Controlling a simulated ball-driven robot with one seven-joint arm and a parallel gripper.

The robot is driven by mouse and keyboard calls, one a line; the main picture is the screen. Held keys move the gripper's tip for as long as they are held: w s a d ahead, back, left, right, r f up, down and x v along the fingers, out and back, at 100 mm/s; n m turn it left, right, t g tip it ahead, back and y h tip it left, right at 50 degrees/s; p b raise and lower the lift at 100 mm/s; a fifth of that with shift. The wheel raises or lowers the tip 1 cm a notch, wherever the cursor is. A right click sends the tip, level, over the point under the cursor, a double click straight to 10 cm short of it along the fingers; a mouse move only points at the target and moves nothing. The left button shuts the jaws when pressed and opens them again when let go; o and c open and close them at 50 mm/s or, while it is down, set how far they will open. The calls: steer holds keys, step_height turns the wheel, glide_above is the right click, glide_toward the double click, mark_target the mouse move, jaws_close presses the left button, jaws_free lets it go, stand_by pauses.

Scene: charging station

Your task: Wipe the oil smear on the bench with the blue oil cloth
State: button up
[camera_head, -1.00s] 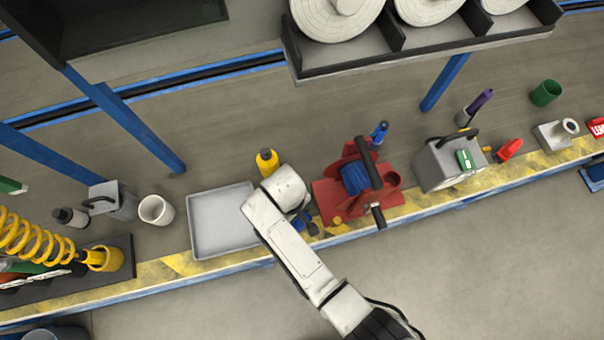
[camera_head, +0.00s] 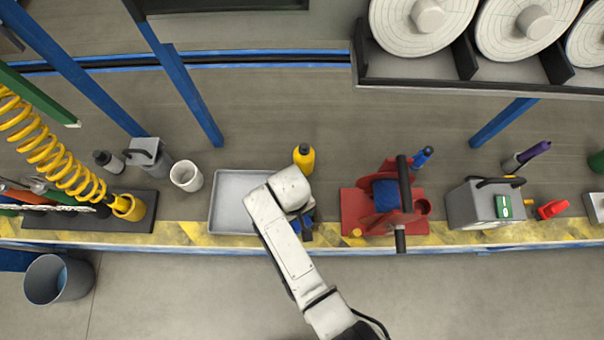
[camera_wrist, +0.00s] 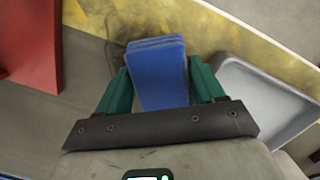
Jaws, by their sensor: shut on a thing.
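The blue oil cloth (camera_wrist: 161,78) is a folded pad between the green fingers of my gripper (camera_wrist: 159,68) in the wrist view. The fingers are shut on it. In the head view a bit of the blue cloth (camera_head: 304,219) shows beside my wrist, between the grey tray and the red reel stand, over the bench (camera_head: 330,190). My arm hides most of my gripper there. A faint dark patch (camera_wrist: 117,45) shows on the bench beside the cloth in the wrist view; I cannot tell its full outline. Whether the cloth touches the bench is unclear.
The grey tray (camera_head: 229,183) is left of my gripper, and the red reel stand (camera_head: 358,211) is to its right. A yellow bottle (camera_head: 304,158) stands behind. A grey case (camera_head: 475,208) is farther right, a white cup (camera_head: 186,176) farther left. A bin (camera_head: 58,280) is on the floor.

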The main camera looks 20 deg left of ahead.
mark_target(326, 221)
steer(key=shift+w+d+f+p, duration=0.1)
steer(key=shift+w+d+p, duration=0.25)
steer(key=shift+d, duration=0.95)
steer(key=shift+w+d+f+p, duration=0.1)
steer(key=shift+w+d+p, duration=0.3)
steer(key=shift+d, duration=0.85)
steer(key=shift+w+d+f+p, duration=0.1)
steer(key=shift+w+d+p, duration=0.25)
steer(key=shift+d, duration=0.95)
steer(key=shift+s+r+p, duration=0.1)
steer(key=shift+r+p, duration=0.05)
steer(key=shift+p, duration=0.15)
steer(key=shift+s, duration=0.1)
steer(key=shift+s+a+f+b, duration=0.1)
steer(key=shift+s+a+b, duration=0.2)
steer(key=shift+a, duration=0.95)
steer(key=shift+s+a+f+b, duration=0.15)
steer(key=shift+s+a, duration=0.3)
steer(key=shift+a, duration=0.85)
steer(key=shift+s+a+f+b, duration=0.1)
steer(key=shift+s+a+b, duration=0.2)
steer(key=shift+a, duration=0.95)
steer(key=shift+f, duration=0.15)
steer(key=shift+d, duration=0.15)
